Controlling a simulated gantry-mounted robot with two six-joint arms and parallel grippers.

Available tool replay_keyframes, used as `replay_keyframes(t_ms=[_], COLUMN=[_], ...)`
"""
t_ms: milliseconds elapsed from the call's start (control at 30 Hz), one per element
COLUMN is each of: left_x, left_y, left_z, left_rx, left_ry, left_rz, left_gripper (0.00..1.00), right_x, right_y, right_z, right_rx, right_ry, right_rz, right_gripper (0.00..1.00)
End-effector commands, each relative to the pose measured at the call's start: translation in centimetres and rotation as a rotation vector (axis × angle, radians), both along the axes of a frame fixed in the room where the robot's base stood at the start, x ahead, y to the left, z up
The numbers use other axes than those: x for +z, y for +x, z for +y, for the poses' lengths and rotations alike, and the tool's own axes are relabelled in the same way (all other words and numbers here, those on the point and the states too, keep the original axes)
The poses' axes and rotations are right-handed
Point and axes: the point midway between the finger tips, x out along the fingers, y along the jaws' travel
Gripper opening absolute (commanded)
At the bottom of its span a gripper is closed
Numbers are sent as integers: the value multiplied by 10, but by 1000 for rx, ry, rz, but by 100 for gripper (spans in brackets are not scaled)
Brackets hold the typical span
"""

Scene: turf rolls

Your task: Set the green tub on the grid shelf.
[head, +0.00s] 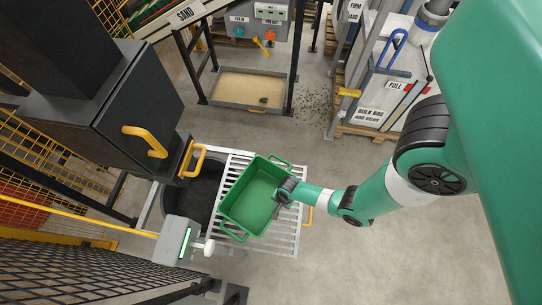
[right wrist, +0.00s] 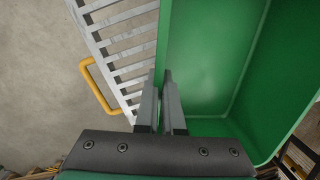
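The green tub (head: 250,197) is an empty open box with a handle at each end, over the grid shelf (head: 284,240) in the head view. The shelf's pale slats show on both sides of it. I cannot tell whether its base touches them. My right gripper (head: 281,192) is at the tub's right long wall. In the right wrist view the two fingers (right wrist: 161,95) are close together on either side of the wall of the tub (right wrist: 208,60), one inside and one outside. The slats of the shelf (right wrist: 126,38) lie to the left. My left gripper is not in view.
A dark round opening (head: 203,190) lies left of the shelf, below a black box with yellow handles (head: 147,142). A grey lever box (head: 177,240) stands at the shelf's front left. A sand tray (head: 245,88) is behind. Open floor lies to the right.

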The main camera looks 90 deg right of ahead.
Motion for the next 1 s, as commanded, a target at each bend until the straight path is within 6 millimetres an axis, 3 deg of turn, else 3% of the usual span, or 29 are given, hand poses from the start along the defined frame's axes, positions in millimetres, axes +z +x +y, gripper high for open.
replay_keyframes(t_ms=[1000], left_x=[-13], left_y=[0], left_z=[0], left_rx=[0], left_ry=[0], left_rz=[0], left_gripper=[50], right_x=[-14], right_y=[1], right_z=[-1], right_rx=[0], right_ry=[-2], right_rz=[-4], right_gripper=[0])
